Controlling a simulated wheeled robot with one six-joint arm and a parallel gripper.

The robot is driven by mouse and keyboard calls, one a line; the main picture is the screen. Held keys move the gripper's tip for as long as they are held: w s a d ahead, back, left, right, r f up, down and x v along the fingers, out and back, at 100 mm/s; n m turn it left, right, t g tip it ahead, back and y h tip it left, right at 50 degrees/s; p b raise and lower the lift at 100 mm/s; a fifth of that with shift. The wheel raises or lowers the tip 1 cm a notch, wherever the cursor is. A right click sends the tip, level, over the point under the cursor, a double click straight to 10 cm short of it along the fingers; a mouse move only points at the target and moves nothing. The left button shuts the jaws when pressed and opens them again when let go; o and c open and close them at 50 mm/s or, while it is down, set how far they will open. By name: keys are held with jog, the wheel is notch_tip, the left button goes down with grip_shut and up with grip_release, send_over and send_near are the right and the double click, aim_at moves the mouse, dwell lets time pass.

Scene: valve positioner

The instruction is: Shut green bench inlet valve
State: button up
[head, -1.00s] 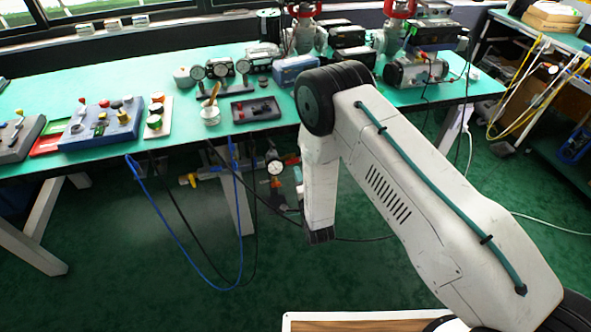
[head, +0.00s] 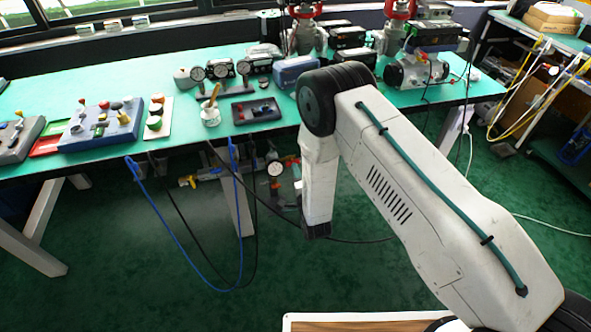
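The green-topped bench (head: 150,80) runs across the upper left and middle. Under its front edge is a run of pipework with a yellow handle (head: 188,181), a round white-faced gauge (head: 275,168) and small orange and red parts. I cannot tell which of these fittings is the inlet valve, or whether it is open or shut. My white arm bends at a black elbow, and its forearm hangs in front of the bench, just right of the gauge. My gripper cannot be made out; the forearm hides what lies behind it.
Blue hoses (head: 168,225) and dark cables loop below the bench towards the green floor. The benchtop holds gauges, a blue control box (head: 97,125), a cup (head: 210,115) and red-topped valve units. A shelf with yellow hoses (head: 520,115) stands right. Open floor lies at lower left.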

jog(key=shift+x, duration=1.5)
grip_shut()
jog(key=shift+n, duration=8.2)
